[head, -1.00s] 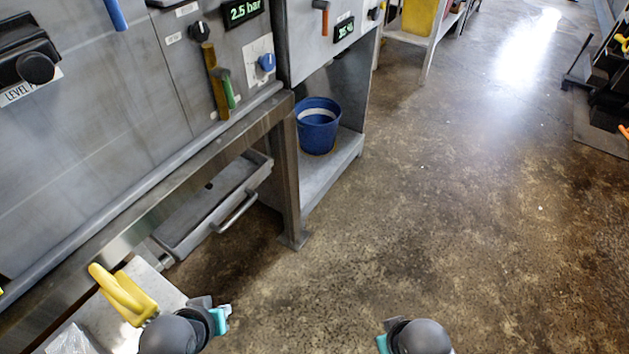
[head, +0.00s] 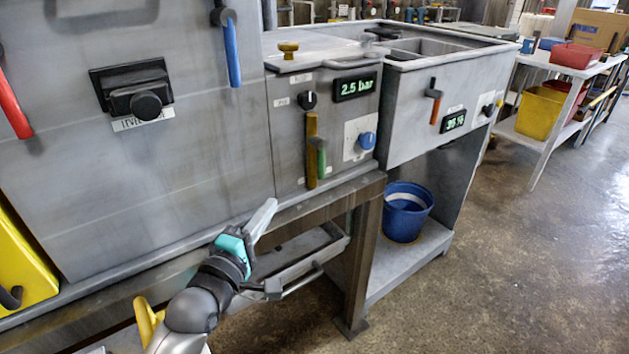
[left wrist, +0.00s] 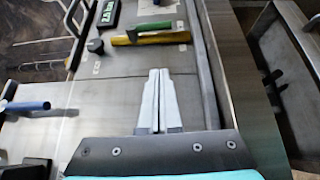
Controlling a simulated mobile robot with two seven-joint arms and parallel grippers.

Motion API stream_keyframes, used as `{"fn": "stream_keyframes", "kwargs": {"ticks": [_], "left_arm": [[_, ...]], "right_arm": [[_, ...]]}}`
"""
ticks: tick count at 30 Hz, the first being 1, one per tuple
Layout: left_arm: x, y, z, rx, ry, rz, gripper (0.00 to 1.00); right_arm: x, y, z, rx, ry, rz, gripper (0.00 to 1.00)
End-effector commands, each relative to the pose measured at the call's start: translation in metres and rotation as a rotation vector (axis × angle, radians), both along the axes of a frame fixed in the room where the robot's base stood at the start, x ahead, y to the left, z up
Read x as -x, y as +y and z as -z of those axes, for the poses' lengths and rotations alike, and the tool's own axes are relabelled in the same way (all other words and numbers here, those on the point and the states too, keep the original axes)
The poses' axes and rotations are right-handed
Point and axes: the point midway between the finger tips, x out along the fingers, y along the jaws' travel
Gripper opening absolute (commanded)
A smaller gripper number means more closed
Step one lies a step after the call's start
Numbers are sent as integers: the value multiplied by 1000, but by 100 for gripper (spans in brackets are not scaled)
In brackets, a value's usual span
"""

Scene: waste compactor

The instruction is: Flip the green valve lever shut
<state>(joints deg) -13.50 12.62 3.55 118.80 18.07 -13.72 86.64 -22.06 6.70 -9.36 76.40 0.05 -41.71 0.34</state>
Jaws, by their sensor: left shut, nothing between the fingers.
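The green valve lever (head: 321,160) hangs down on the grey panel of the compactor, close to the right of a vertical yellow-brown bar (head: 311,140). In the left wrist view the green lever (left wrist: 150,27) shows near the top, alongside the yellow bar (left wrist: 150,38). My left gripper (head: 270,206) is shut and empty, below and left of the lever and apart from it. Its closed fingers (left wrist: 158,75) point toward the panel in the left wrist view. My right gripper is not in view.
A blue knob (head: 367,140), a black knob (head: 307,99) and a 2.5 bar display (head: 355,87) surround the lever. A blue-handled lever (head: 231,50) hangs further left. A metal ledge (head: 330,192) runs below the panel. A blue bucket (head: 405,215) stands on the lower shelf.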

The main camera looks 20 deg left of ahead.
Motion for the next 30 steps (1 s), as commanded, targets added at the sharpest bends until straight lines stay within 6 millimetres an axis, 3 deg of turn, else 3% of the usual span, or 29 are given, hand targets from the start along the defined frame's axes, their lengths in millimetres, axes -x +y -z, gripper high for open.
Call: {"fn": "stream_keyframes", "kwargs": {"ticks": [14, 30], "left_arm": [[-6, 0, 0, 4, -3, 0, 0], [-71, -5, -1, 3, -3, 1, 0]], "right_arm": [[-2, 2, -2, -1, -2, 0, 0], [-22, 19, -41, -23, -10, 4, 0]]}}
